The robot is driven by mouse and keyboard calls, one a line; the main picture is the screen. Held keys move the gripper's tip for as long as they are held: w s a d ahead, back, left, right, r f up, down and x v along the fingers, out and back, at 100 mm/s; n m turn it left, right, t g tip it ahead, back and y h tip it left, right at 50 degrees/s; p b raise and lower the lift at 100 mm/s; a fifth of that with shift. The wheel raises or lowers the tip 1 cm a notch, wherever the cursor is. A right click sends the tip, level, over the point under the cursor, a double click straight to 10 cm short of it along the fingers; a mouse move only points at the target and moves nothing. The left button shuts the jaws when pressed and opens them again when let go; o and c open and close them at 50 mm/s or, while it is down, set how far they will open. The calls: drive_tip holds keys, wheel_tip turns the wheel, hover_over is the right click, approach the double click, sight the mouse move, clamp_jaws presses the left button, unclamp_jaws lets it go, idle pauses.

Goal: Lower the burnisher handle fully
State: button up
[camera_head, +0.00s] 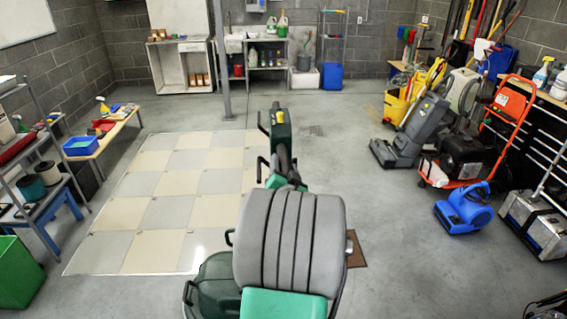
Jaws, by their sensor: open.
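The burnisher shows in the middle of the head view. Its dark green handle head (280,127) stands high, with a yellow label and black loop grips on its left side. Its rounded dark green base (212,288) shows low down, left of a large grey ribbed part. That ribbed part hides most of the middle of the machine. The dark end that appears to be my gripper (285,160) is just below and in front of the handle head. It is open, but its fingertips are hard to make out. I cannot tell whether it touches the handle.
A cream and beige checkered floor area (165,212) lies to the left. A brown pad (357,255) lies on the floor just right of the machine. A blue blower (465,208) and an orange cart (510,110) stand right. Grey floor is open between.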

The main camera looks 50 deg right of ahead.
drive_tip(key=shift+w+d, duration=0.1)
clamp_jaws()
idle(0.5)
drive_tip(key=shift+f, duration=0.1)
idle(0.8)
